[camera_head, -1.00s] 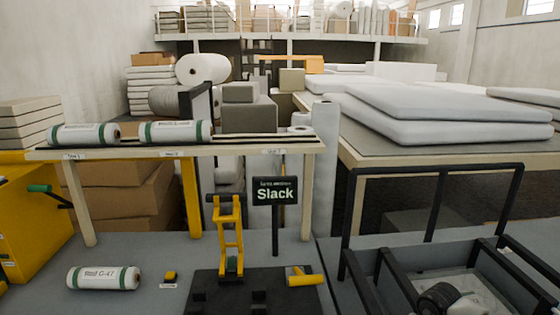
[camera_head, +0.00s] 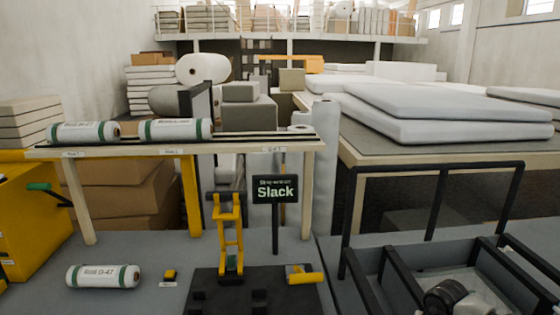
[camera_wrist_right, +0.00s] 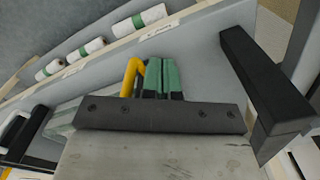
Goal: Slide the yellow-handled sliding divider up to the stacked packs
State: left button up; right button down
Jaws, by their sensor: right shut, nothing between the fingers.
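In the right wrist view, my right gripper (camera_wrist_right: 163,80) is shut, its green fingers side by side with nothing between them. A yellow curved handle (camera_wrist_right: 131,76) shows just left of the fingers; whether they touch cannot be told. The handle's lower part is hidden behind the dark gripper body, and no divider panel can be made out. Stacked white packs (camera_head: 152,92) stand at the back left, and large white slabs (camera_head: 430,118) lie stacked on the right table. My left gripper is not in view.
Two white rolls (camera_head: 84,132) with green bands lie on the wooden shelf (camera_head: 250,148); another roll (camera_head: 102,276) lies below. Black rails (camera_head: 430,168) edge the lower right.

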jog(key=shift+s+d+f, duration=0.25)
jog(key=shift+d+f, duration=0.15)
jog(key=shift+d, duration=0.2)
jog(key=shift+a, duration=0.15)
jog(key=shift+s+a, duration=0.1)
jog(key=shift+a, duration=1.05)
notch_tip(320, 180, up, 9)
jog(key=p, duration=0.5)
jog(key=shift+w+r, duration=0.2)
jog(key=shift+w, duration=0.05)
jog(key=shift+d, duration=0.1)
